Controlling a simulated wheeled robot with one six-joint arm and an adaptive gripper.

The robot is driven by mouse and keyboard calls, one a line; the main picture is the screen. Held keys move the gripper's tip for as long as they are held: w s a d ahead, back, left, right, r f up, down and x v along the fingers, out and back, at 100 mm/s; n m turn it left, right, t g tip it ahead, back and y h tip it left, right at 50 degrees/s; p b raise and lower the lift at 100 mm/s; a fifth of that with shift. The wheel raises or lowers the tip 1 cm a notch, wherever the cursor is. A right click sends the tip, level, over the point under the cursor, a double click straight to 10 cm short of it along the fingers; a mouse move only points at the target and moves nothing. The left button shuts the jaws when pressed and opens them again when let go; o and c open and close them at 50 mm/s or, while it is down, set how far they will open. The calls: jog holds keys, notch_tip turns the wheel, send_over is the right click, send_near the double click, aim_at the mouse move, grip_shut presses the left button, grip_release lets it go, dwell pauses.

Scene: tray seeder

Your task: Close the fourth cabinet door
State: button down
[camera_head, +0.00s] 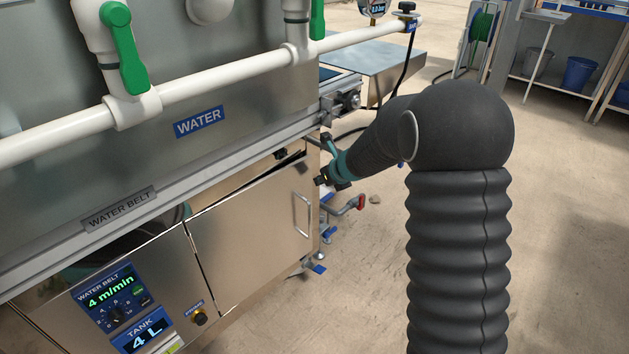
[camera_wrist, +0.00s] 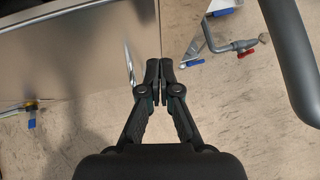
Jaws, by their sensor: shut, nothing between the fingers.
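A stainless steel cabinet door (camera_head: 250,240) with an upright bar handle (camera_head: 303,215) is at the right end of the machine's lower front. A dark gap shows along its top edge, so it looks slightly ajar; how far is hard to tell. My gripper (camera_head: 321,181) is near the door's upper right corner, beside the handle. In the wrist view my gripper (camera_wrist: 159,70) is shut and empty, its fingertips just right of the handle (camera_wrist: 129,65) and the door panel (camera_wrist: 75,45). I cannot tell whether it touches the door.
Open floor (camera_head: 340,300) lies in front.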

jog(key=shift+w+a, duration=0.2)
jog(key=shift+w, duration=0.05)
dwell(0.3)
